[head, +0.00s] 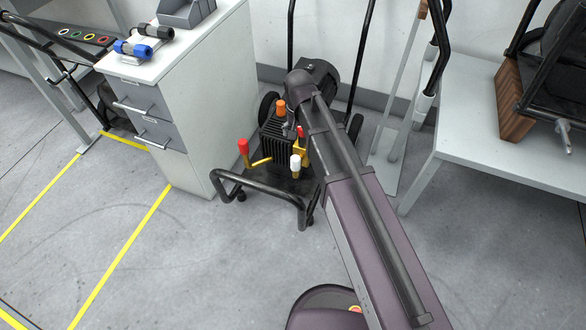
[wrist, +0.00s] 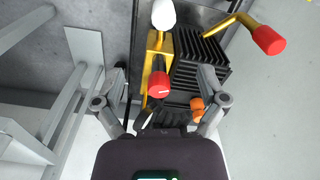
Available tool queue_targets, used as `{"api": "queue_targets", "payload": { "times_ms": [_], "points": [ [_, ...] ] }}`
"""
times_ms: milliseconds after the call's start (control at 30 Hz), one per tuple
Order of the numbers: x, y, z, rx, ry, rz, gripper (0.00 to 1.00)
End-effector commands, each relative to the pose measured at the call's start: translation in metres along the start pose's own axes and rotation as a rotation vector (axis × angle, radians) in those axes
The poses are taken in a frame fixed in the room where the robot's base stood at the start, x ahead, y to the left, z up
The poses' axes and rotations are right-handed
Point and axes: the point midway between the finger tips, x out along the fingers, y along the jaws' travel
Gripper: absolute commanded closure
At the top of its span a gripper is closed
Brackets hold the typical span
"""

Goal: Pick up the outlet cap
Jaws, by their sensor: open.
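A wheeled pump cart carries several coloured caps; the frames do not show which is the outlet cap. A red cap (wrist: 159,84) on a dark stem appears between my fingers in the wrist view. An orange cap (wrist: 197,105) lies close to the right finger in that picture. A white cap (wrist: 164,14) and another red cap (wrist: 270,40), both on yellow pipes, lie farther off. In the head view the orange cap (head: 280,106), left red cap (head: 243,146) and white cap (head: 295,161) show. My gripper (wrist: 161,74) is open and empty; my arm mostly hides it in the head view.
The black ribbed pump body (wrist: 200,66) is close to the fingers. The cart's black handlebar (head: 262,189) curves at the front. A white drawer cabinet (head: 200,110) stands left, and a grey table (head: 480,150) right. The floor in front is clear.

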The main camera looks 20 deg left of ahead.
Motion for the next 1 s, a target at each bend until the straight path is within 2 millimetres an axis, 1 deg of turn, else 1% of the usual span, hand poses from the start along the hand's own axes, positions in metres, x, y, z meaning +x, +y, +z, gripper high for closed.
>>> {"api": "queue_targets", "payload": {
  "times_ms": [33,167,500,667,867,1000],
  "points": [
    [0.008,-0.006,-0.001,-0.004,0.0,0.0,0.08],
    [0.011,-0.012,0.0,-0.005,0.0,0.0,0.08],
    [0.01,-0.012,0.0,-0.005,0.0,0.0,0.08],
    [0.013,-0.012,0.0,-0.005,0.0,0.0,0.08],
    [0.025,-0.012,0.0,-0.004,0.0,0.0,0.08],
    [0.036,-0.011,0.0,-0.004,0.0,0.0,0.08]
  ]
}}
